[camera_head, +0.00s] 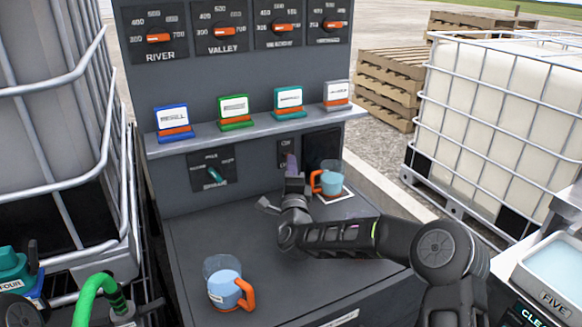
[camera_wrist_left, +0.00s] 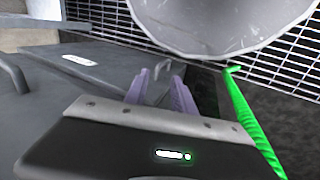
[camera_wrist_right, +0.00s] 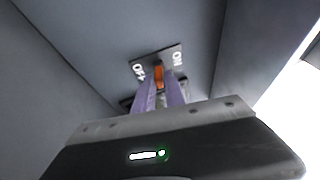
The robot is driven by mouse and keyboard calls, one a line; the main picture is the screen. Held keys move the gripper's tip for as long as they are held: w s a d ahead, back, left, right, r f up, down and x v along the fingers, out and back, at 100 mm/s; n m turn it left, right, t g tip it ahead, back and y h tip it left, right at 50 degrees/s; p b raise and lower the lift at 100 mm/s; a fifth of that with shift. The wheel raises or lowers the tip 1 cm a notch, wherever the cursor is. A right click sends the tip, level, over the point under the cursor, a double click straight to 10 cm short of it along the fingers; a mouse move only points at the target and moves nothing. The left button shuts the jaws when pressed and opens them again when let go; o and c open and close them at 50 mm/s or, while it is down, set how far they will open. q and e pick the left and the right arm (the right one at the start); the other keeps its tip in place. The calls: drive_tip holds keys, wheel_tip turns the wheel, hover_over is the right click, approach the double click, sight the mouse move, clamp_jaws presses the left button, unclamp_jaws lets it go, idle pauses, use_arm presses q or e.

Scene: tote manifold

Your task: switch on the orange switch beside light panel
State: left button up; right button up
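The orange switch (camera_wrist_right: 158,75) sits on a small dark plate (camera_wrist_right: 143,62) with white lettering, seen in the right wrist view. In the head view this plate (camera_head: 286,150) is on the grey wall under the shelf, left of a dark unlit panel (camera_head: 321,147). My right gripper (camera_wrist_right: 160,82) is at the switch, its purple fingers on either side of the orange lever. The gap is narrow, and whether they press on it is unclear. In the head view my right gripper (camera_head: 291,166) hides part of the plate. My left gripper (camera_wrist_left: 158,80) is open and empty.
A teal cup with an orange handle (camera_head: 328,181) stands close right of my right gripper. A blue cup (camera_head: 225,285) stands at the front of the counter (camera_head: 200,230). A shelf (camera_head: 255,130) with several coloured card holders overhangs the switch. A teal-handled selector (camera_head: 213,172) is left of it.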

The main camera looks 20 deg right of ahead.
sight(290, 153)
clamp_jaws()
drive_tip(key=shift+r, duration=0.1)
drive_tip(key=r+n+g+p, duration=0.1)
drive_tip(key=g+p, duration=0.1)
drive_tip(key=p, duration=0.4)
drive_tip(key=r+n+g+p, duration=0.1)
drive_tip(key=g+p, duration=0.1)
drive_tip(key=p, duration=0.5)
drive_tip(key=r+g+y+p, duration=0.1)
drive_tip(key=g+p, duration=0.2)
drive_tip(key=p, duration=0.4)
drive_tip(key=shift+w+a+r+n, duration=0.1)
drive_tip(key=shift+w+r+n, duration=0.15)
drive_tip(key=shift+n, duration=0.15)
